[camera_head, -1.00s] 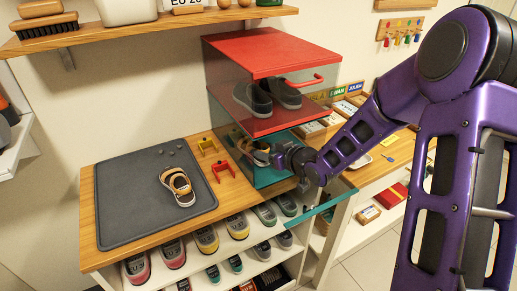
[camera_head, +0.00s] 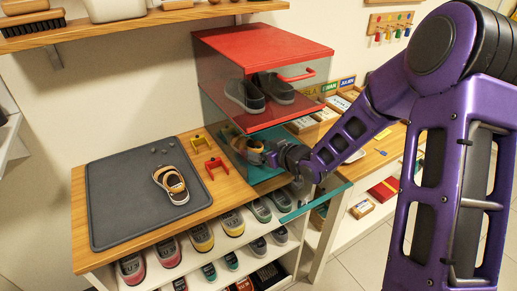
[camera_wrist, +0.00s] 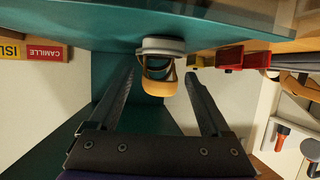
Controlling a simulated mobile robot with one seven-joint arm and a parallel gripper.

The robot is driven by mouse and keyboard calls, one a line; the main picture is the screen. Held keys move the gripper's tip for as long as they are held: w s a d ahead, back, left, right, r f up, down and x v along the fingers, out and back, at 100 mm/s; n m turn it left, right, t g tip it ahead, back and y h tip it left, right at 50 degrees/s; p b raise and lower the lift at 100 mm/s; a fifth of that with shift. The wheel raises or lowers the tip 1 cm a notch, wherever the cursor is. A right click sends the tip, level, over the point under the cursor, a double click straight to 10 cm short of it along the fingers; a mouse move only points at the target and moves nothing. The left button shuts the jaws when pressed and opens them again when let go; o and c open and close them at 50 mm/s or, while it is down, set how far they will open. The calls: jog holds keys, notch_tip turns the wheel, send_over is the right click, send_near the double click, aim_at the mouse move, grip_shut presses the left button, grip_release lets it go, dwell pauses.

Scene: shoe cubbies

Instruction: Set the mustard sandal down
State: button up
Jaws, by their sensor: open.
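One mustard sandal with a grey sole (camera_head: 252,145) sits in the teal lower cubby (camera_head: 268,177), at its open front. In the wrist view this sandal (camera_wrist: 160,85) shows between the finger tips, with clear gaps on both sides. My gripper (camera_wrist: 160,76) is open and reaches the cubby opening from the right; in the head view it (camera_head: 268,155) partly hides the sandal.
The red upper cubby (camera_head: 270,125) holds a pair of dark shoes. Its teal counterpart's door (camera_head: 315,202) hangs open below my gripper. Red (camera_head: 216,168) and yellow (camera_head: 200,143) brackets stand between mat and cubbies. Much of the mat is clear.

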jog(key=p+v, duration=0.2)
jog(key=v, duration=1)
jog(key=shift+r, duration=0.2)
jog(key=shift+w+a, duration=0.1)
